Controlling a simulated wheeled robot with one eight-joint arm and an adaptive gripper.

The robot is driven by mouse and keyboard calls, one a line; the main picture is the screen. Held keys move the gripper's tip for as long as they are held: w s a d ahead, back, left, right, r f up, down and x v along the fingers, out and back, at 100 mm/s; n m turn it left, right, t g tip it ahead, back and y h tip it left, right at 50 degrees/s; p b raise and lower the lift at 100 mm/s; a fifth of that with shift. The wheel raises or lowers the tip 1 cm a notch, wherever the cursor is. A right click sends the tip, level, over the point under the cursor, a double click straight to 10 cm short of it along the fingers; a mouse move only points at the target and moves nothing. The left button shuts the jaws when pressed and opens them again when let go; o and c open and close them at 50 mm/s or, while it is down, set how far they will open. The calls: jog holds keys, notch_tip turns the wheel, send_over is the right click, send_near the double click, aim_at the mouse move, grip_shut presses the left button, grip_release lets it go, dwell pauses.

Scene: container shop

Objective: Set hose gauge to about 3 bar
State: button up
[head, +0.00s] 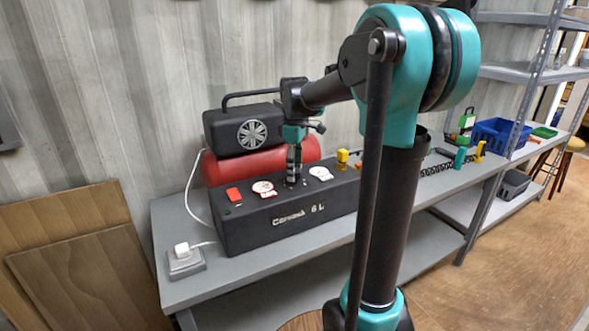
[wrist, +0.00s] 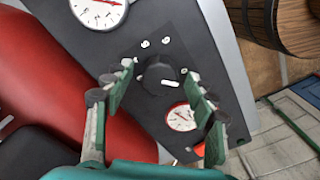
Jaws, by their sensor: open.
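The compressor's dark control box (head: 290,222) stands on the bench. Two white gauges sit on its top panel, one (head: 263,187) near the red switch (head: 234,195) and one (head: 320,173) further right. I cannot tell which is the hose gauge, and their readings are too small to be sure. A black knob (wrist: 158,70) lies between the gauges, with white marks beside it. My gripper (head: 292,172) points down over the panel. In the wrist view its open fingers (wrist: 157,78) are on either side of the knob; contact is unclear. The knob is hidden in the head view.
A red tank (head: 225,170) and black motor housing (head: 240,128) stand behind the box. A yellow fitting (head: 342,156) is at the right, with a black coiled hose (head: 443,168) beyond. A white plug and socket (head: 184,258) sit at the bench's left. A blue bin (head: 497,135) is further right.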

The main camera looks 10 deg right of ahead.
jog(key=shift+c, duration=0.5)
jog(key=c, duration=1.1)
jog(key=shift+o, duration=0.2)
